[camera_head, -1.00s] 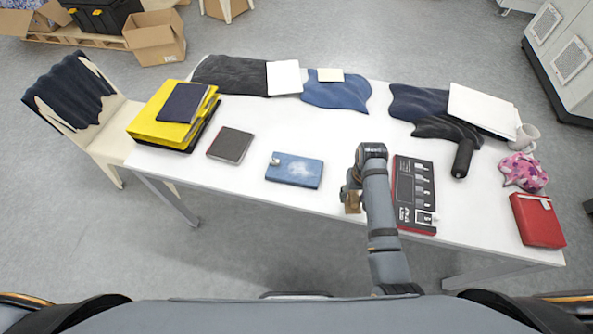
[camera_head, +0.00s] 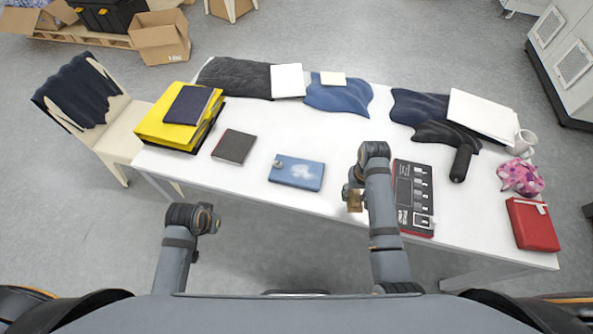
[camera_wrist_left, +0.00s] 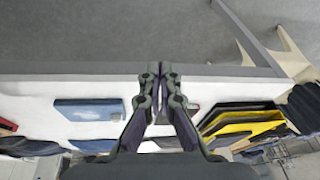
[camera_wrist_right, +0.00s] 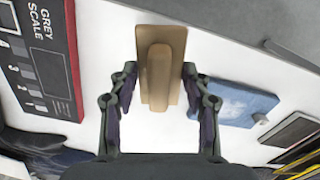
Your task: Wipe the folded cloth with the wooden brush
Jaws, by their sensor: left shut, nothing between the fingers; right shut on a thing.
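The folded cloth (camera_head: 297,172) is blue with a whitish smudge and lies flat near the table's front edge. It also shows in the right wrist view (camera_wrist_right: 246,106). The wooden brush (camera_head: 354,201) is light brown and sits between the fingers of my right gripper (camera_head: 352,191), right of the cloth and apart from it. In the right wrist view the brush (camera_wrist_right: 160,65) shows its raised handle, with a finger on each side. My left gripper (camera_head: 212,218) is shut and empty, in front of the table's edge; its fingertips meet in the left wrist view (camera_wrist_left: 158,72).
A grey-scale chart (camera_head: 413,197) lies just right of my right arm. A dark notebook (camera_head: 234,146) and a yellow folder stack (camera_head: 158,128) lie left of the cloth. A red box (camera_head: 532,224) is at the right end. The table (camera_head: 320,130) is bare behind the cloth.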

